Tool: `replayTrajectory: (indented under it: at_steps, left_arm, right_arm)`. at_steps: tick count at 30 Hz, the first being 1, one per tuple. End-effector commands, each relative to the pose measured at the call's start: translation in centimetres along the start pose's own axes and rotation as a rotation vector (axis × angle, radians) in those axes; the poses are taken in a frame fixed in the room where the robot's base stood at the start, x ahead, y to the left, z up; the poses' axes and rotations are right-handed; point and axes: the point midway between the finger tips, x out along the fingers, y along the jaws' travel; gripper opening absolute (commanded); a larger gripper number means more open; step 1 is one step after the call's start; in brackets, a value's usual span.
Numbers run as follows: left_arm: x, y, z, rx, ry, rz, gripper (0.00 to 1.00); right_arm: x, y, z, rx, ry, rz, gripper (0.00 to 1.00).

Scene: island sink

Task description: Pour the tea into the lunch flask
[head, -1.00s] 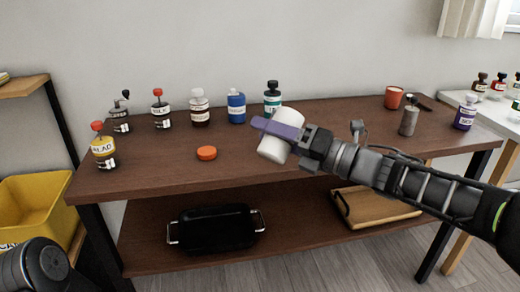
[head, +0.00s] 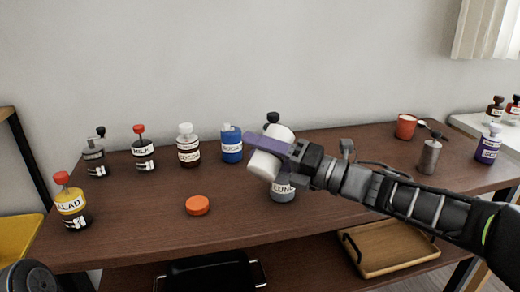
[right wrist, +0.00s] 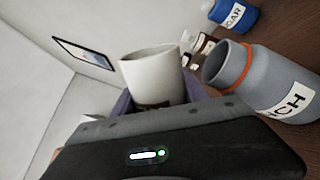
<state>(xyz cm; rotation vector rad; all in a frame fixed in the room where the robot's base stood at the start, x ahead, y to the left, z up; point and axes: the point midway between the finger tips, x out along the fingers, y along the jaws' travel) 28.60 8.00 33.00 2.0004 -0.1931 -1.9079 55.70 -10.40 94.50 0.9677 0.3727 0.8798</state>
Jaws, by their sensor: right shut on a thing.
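My right gripper (head: 277,150) is shut on a white mug (head: 264,166) and holds it tilted above the table. The lunch flask (head: 283,192), grey with a white label, stands on the table just below the mug, partly hidden by it. In the right wrist view, the mug (right wrist: 153,80) is beside the open, orange-ringed mouth of the flask (right wrist: 265,85), its rim tipped away from the flask's axis. No tea shows. An orange lid (head: 197,205) lies on the table left of the flask.
A red cup (head: 405,126) and a grey bottle (head: 429,157) stand at the right. The table front (head: 150,235) is clear.

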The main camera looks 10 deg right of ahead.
Motion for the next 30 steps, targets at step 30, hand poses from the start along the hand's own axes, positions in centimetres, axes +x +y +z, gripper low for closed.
replayTrajectory:
  at_steps: [30]
  left_arm:
    - [-7.4, 3.3, 0.6, 0.013, -0.016, 0.007, 0.77]
  right_arm:
    - [0.2, 2.0, 1.8, 0.316, -0.036, -0.001, 0.07]
